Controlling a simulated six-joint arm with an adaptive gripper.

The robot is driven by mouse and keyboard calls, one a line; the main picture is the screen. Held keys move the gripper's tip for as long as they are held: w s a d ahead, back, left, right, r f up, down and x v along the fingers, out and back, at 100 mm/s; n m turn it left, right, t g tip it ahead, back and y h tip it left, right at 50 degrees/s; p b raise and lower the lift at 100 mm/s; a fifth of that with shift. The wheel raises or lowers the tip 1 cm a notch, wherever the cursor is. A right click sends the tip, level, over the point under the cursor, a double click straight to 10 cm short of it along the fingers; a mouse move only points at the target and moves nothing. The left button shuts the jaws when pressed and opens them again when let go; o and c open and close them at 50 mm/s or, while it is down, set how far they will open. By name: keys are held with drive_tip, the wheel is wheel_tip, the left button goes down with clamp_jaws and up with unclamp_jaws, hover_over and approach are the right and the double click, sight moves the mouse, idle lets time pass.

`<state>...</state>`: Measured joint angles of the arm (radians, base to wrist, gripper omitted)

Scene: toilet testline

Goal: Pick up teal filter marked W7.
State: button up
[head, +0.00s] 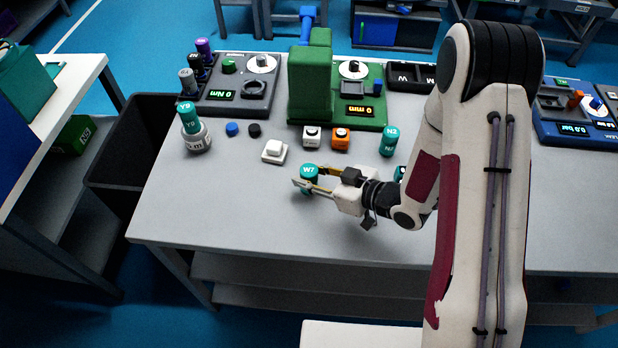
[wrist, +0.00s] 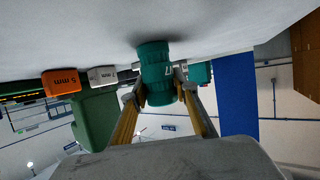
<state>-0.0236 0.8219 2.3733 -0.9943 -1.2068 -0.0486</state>
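The teal filter marked W7 (head: 308,172) stands upright near the front middle of the grey table. My gripper (head: 307,177) reaches in from the right, with one finger on each side of it. In the wrist view, where the table appears at the top, the teal filter (wrist: 158,75) sits between the two fingertips (wrist: 161,94). Both pads appear to touch its sides. A shadow lies on the table close to its end; I cannot tell whether it is lifted. Part of its lower body is hidden by the near finger.
Another teal filter marked N2 (head: 389,141) stands behind to the right. A teal Y9 filter (head: 190,118) sits in a grey holder at left. White (head: 311,136) and orange (head: 341,138) blocks and a white block (head: 274,151) are behind. The table front left (head: 210,215) is clear.

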drive_tip(key=shift+r, duration=0.1)
idle(0.3)
drive_tip(key=shift+r, duration=4.95)
